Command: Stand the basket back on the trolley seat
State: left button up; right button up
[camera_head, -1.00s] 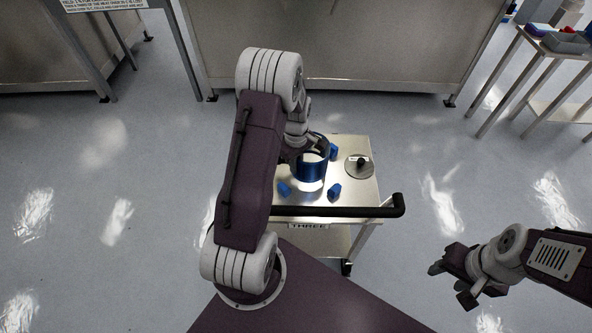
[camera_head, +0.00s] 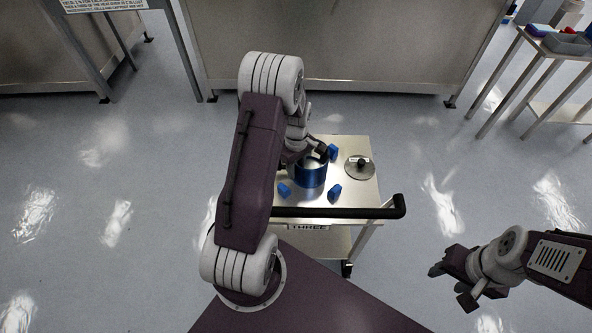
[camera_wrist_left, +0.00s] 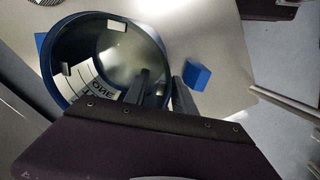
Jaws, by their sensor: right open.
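The blue basket (camera_head: 311,174) is a round, open-topped cylinder. It looks upright on the trolley top (camera_head: 350,205), among the blue seat blocks (camera_head: 335,191). In the left wrist view the basket (camera_wrist_left: 58,88) shows from above, with a pale label inside reading ONE. My left gripper (camera_wrist_left: 160,92) has one dark finger inside the rim and one outside it. Whether the fingers press on the wall is unclear. In the head view my left gripper (camera_head: 320,153) is at the basket's far rim. My right gripper (camera_head: 452,286) is open and empty, right of the trolley.
A round metal lid with a dark knob (camera_head: 360,167) lies on the trolley right of the basket. The trolley's black handle (camera_head: 350,212) runs along its near side. A side table with bins (camera_head: 565,43) stands at the far right. Large steel cabinets (camera_head: 340,45) line the back.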

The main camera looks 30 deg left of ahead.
pick_arm(q)
notch_tip(320, 180, up, 11)
jog(key=shift+f+p, duration=0.1)
jog(key=shift+p, duration=0.95)
jog(key=s+d+r+m+t, duration=0.1)
jog(key=s+d+r+m, duration=0.1)
jog(key=s+d+m, duration=1.1)
jog(key=shift+r+m, duration=0.2)
jog(key=shift+m, duration=0.9)
jog(key=shift+d, duration=0.1)
